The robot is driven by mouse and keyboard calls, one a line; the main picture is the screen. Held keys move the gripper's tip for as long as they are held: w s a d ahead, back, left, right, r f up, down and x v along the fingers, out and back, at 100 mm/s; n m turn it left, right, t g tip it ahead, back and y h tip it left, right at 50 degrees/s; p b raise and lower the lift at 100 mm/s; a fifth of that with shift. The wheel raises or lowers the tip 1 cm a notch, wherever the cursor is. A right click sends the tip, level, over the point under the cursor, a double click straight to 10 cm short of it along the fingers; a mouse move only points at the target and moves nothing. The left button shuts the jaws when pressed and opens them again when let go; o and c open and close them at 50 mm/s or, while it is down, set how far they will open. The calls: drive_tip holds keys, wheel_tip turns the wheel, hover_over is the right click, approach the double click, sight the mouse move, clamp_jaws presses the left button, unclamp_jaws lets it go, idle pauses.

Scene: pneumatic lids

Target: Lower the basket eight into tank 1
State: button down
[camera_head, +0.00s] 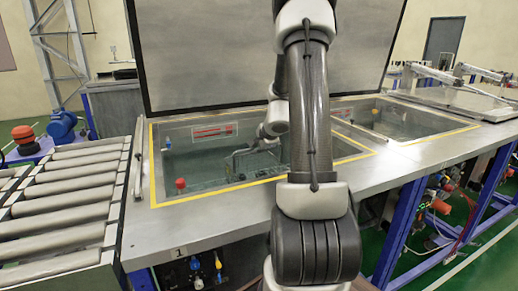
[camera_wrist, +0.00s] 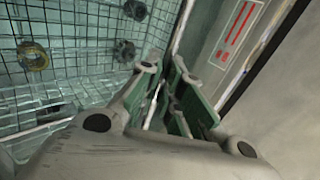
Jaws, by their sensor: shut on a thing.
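Tank 1 (camera_head: 153,172) stands open under its raised lid, with a yellow line around its rim and a "1" on its front edge. My arm reaches over the front edge, and my gripper (camera_head: 256,148) is down inside the tank opening. In the wrist view my gripper (camera_wrist: 166,76) is shut on the basket, a wire mesh basket (camera_wrist: 75,22) with several ring-like metal parts in it. The exact point of grip is hidden between the fingers. The basket hangs inside the tank near the wall with the red-lined label (camera_wrist: 238,30). Whether it touches the bottom cannot be told.
The raised grey lid (camera_head: 200,50) stands behind the tank. A roller conveyor (camera_head: 65,195) runs along the left. A second open tank (camera_head: 405,122) lies to the right. A red knob (camera_head: 180,184) sits at the tank's left front.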

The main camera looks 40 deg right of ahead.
drive_tip(key=shift+f, duration=0.5)
idle(0.4)
drive_tip(key=c, duration=1.5)
unclamp_jaws()
drive_tip(key=shift+f, duration=0.1)
drive_tip(key=shift+s, duration=0.1)
drive_tip(key=v, duration=1.2)
wheel_tip(320, 180, up, 12)
